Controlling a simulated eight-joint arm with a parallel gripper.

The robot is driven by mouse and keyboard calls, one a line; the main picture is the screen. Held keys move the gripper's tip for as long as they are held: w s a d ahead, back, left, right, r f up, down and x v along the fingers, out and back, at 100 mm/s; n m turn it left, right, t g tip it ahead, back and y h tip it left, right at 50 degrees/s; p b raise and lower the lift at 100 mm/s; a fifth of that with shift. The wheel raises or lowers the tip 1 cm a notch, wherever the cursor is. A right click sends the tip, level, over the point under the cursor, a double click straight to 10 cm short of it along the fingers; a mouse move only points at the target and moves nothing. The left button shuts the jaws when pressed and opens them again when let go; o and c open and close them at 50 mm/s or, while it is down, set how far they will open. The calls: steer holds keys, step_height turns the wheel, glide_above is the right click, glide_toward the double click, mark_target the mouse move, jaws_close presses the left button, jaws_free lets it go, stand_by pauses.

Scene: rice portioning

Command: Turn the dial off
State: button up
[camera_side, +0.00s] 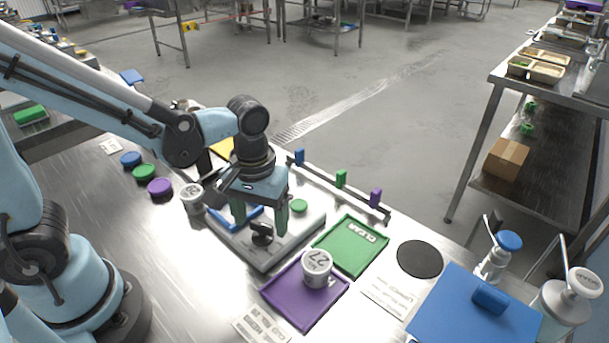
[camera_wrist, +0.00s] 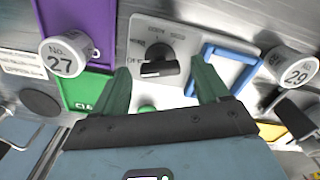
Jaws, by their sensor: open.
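The black dial (camera_side: 262,233) sits on a grey panel (camera_side: 265,264) near its front edge. My gripper (camera_side: 260,222) has two green fingers, spread apart and empty, pointing down over the panel. In the wrist view the gripper's fingertips (camera_wrist: 161,68) lie either side of the dial, apart from it.
The panel also carries a blue square frame (camera_side: 226,222) and a green button (camera_side: 299,206). Cup 27 (camera_side: 317,267) stands on a purple tray (camera_side: 290,309) by a green tray (camera_side: 345,260). Cup 29 (camera_side: 192,198) stands left of the panel. A blue board (camera_side: 450,310) lies at right.

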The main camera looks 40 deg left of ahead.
mark_target(258, 222)
step_height(258, 222, up, 12)
steer(key=shift+f, duration=0.15)
stand_by(0.5)
steer(key=a+f+m+t, duration=0.3)
steer(key=a+m+t, duration=0.1)
steer(key=a+t, duration=0.3)
steer(key=shift+m, duration=0.3)
